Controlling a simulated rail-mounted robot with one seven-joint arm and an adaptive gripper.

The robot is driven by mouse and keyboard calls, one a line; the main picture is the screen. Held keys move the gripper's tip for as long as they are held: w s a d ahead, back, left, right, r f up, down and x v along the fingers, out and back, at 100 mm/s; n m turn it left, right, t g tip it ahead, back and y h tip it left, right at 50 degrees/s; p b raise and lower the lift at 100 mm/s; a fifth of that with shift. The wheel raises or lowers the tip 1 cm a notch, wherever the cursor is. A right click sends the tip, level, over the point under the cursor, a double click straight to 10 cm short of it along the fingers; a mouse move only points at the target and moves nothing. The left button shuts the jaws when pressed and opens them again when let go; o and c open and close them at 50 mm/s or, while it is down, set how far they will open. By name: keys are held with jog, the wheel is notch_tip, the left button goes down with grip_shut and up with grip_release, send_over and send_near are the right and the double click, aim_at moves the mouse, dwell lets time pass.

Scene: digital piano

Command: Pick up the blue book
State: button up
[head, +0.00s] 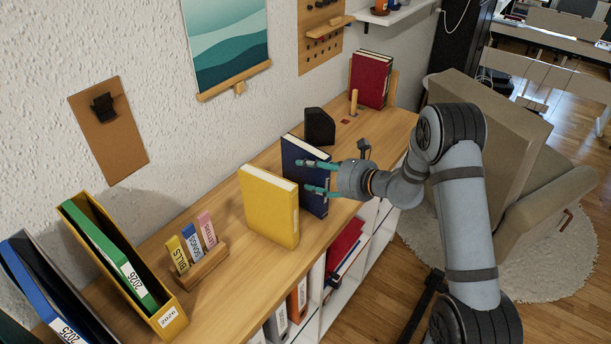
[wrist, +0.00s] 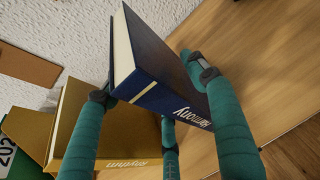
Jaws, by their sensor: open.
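The blue book (head: 304,175) stands upright on the wooden shelf top, just right of the yellow book (head: 268,207) in the head view. In the wrist view the blue book (wrist: 160,72) appears tilted, with its spine lettering facing the camera. My gripper (head: 316,177) is at the book's spine side, with its teal fingers spread. In the wrist view my gripper (wrist: 150,85) has fingers on both sides of the blue book. The right finger is apart from the cover; whether the left finger touches it I cannot tell.
The yellow book (wrist: 105,135) stands close beside the left fingers. A black speaker-like block (head: 319,127) stands behind the blue book. Red books (head: 371,79) stand at the far end. A card holder (head: 203,268) and binders (head: 125,265) are at the near left.

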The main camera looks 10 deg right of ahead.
aim_at(303, 169)
jog(key=p+x, duration=0.1)
jog(key=x, duration=0.3)
jog(key=shift+w, duration=0.15)
jog(key=shift+c, duration=0.8)
grip_shut()
